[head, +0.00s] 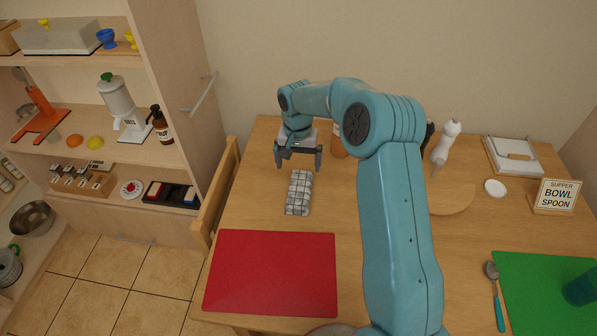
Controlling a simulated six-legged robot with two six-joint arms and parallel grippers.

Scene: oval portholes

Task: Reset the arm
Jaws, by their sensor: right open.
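My right gripper (299,160) is at the end of the large blue arm that rises from the lower right and bends over to the left. Its two dark fingers point down and stand apart, with nothing between them. It hangs over the back left of the wooden table (260,200), just behind a folded checked cloth (298,192). I cannot tell its exact height above the table. My left gripper is not in view.
A red mat (271,272) lies at the front left, and a green mat (545,285) with a teal cup (580,288) at the right. A spoon (496,295), a sign (555,195) and a white grinder (446,142) stand or lie rightward. Shelves (110,150) fill the left.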

